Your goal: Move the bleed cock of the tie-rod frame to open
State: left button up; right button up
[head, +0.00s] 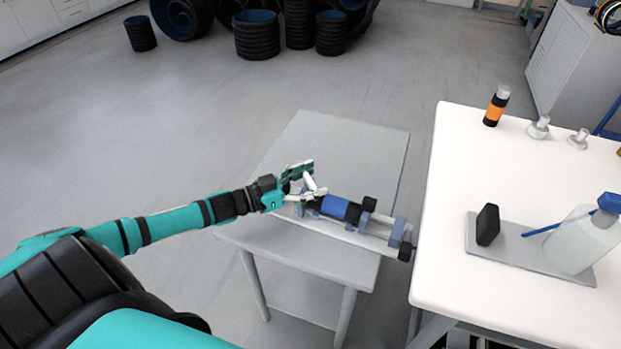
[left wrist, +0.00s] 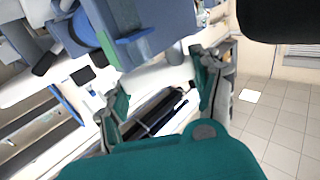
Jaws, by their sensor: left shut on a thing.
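The tie-rod frame (head: 340,208) lies on a small grey table, with a blue body, black end parts and blue-grey blocks. Its blue-grey side fills the top of the left wrist view (left wrist: 150,30). My left gripper (head: 309,182) is at the frame's left end, its fingers around a small pale part that I take to be the bleed cock (head: 308,184). It is shut on that part. The fingers also show in the left wrist view (left wrist: 160,90). The cock's exact position is mostly hidden by the fingers. My right gripper is not in view.
The grey table (head: 345,140) is bare behind the frame. A white table (head: 450,180) stands close on the right, with a tray (head: 540,257), a black block (head: 487,225), a bottle (head: 583,240) and an orange-banded cylinder (head: 496,106). Black ribbed pipes (head: 257,36) stand at the back.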

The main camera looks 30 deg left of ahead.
pick_arm(q)
jog(key=n+t+y+p, duration=0.1)
jog(key=y+p, duration=0.1)
jog(key=n+y+p, duration=0.2)
jog(key=n+t+y+p, duration=0.1)
jog(key=y+p, duration=0.1)
jog(key=shift+w+d+r+t+p, duration=0.2)
jog(key=shift+w+r+t+p, duration=0.05)
jog(key=shift+w+t+p, duration=0.1)
jog(key=n+y+p, duration=0.1)
jog(key=y, duration=0.1)
jog(key=n+y, duration=0.1)
jog(key=shift+w+f+n+y+p, duration=0.15)
jog(key=shift+n+y+p, duration=0.15)
jog(key=shift+y+p, duration=0.1)
jog(key=shift+w+n+y+p, duration=0.2)
jog(key=shift+n+y+p, duration=0.2)
jog(key=shift+n+y, duration=0.9)
jog(key=shift+a+y, duration=0.1)
jog(key=shift+y, duration=0.3)
jog(key=o, duration=1.2)
jog(key=shift+w, duration=0.1)
jog(key=shift+f, duration=0.1)
